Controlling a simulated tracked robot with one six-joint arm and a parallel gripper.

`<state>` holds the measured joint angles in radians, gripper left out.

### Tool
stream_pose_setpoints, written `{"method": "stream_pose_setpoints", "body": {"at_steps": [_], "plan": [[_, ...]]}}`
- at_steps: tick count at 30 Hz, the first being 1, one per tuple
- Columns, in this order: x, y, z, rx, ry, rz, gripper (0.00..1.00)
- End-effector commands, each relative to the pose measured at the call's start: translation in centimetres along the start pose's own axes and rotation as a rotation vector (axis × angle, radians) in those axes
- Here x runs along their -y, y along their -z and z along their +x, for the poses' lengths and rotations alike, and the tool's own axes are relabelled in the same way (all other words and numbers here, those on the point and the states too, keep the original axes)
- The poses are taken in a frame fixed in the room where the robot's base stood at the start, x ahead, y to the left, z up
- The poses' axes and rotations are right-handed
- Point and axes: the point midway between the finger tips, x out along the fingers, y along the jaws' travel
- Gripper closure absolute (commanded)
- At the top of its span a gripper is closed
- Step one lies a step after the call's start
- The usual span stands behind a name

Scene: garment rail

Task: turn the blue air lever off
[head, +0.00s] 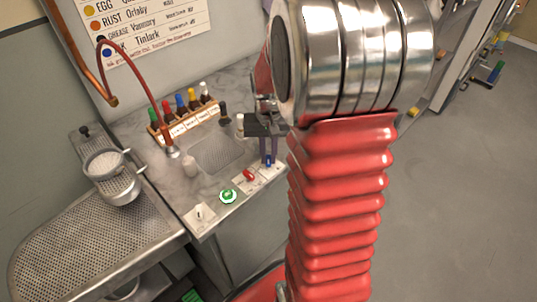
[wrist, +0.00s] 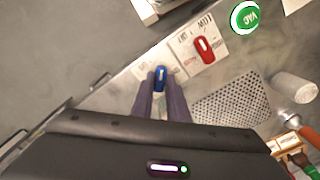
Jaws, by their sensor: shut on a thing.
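The blue air lever (head: 268,162) sits on a white label plate at the front edge of the marble counter, to the right of the red lever. It also shows in the wrist view (wrist: 160,75), with its top end sticking out past my fingertips. My gripper (head: 267,154) points down at it. In the wrist view my gripper (wrist: 161,84) has one dark finger on each side of the lever and is shut on it. The fingers hide part of the lever and its plate, so its label cannot be read.
A red lever (head: 249,175) and a green VAC button (head: 228,196) stand close by along the same edge. A perforated sink plate (head: 216,150), a small white cylinder (head: 190,167) and a rack of coloured bottles (head: 184,121) are behind. Open floor (head: 455,170) lies right.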

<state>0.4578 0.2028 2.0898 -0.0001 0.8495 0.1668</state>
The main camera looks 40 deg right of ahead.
Motion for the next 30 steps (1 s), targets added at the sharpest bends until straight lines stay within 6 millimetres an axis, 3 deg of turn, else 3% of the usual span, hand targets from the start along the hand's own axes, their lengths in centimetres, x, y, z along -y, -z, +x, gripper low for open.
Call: {"method": "stream_pose_setpoints", "body": {"at_steps": [18, 30], "plan": [[0.07, 0.11, -0.08, -0.003, 0.000, -0.566, 1.00], [0.08, 0.12, -0.09, -0.004, 0.000, -0.760, 1.00]]}}
